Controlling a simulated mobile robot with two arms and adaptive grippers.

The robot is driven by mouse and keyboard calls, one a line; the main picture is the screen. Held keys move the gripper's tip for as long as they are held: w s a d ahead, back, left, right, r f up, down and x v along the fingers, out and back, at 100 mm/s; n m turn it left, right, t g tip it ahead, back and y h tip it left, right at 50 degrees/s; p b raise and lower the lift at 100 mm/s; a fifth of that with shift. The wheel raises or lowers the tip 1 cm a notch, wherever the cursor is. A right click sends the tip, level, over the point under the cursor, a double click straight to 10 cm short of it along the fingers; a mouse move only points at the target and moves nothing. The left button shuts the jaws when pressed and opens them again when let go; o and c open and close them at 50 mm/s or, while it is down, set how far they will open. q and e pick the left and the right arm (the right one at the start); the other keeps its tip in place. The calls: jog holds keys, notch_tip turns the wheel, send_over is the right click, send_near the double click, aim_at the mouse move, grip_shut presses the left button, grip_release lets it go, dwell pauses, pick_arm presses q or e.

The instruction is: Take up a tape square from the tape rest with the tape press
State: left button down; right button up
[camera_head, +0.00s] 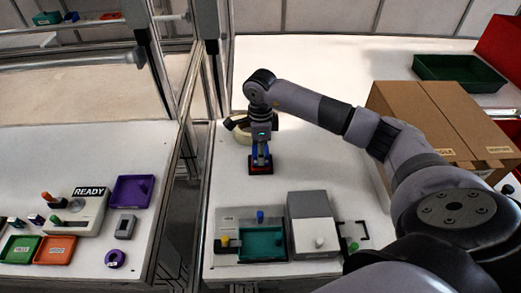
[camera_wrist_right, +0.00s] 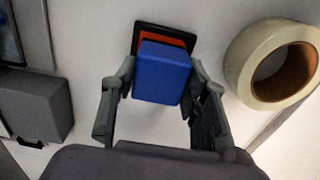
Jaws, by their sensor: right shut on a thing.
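My right gripper (camera_head: 261,147) points down near the back left of the right-hand table. It is shut on a blue block (camera_wrist_right: 163,75), which I take to be the tape press. The fingers (camera_wrist_right: 161,78) grip its two sides in the wrist view. Under the block lie an orange-red layer and a black square base (camera_wrist_right: 137,38), apparently the tape rest; the base also shows in the head view (camera_head: 261,171). The block hides most of it, and I cannot tell whether they touch. No separate tape square can be made out. My left gripper is not in view.
A tape roll (camera_wrist_right: 240,70) lies close beside the gripper. A grey box (camera_head: 312,205) and a fixture with a teal tray (camera_head: 262,244) stand at the front. A cardboard carton (camera_head: 440,110) stands to the right. Metal frame posts (camera_head: 205,100) rise at the left.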

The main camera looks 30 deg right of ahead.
jog(key=shift+f+b, duration=0.45)
jog(key=shift+f, duration=0.05)
dwell(0.5)
jog(key=shift+s+f, duration=0.1)
jog(key=shift+f, duration=0.05)
dwell(1.1)
notch_tip(320, 180, up, 2)
jog(key=shift+r+p, duration=0.1)
jog(key=shift+p, duration=0.5)
notch_tip(320, 180, up, 11)
jog(key=p, duration=0.6)
dwell(0.5)
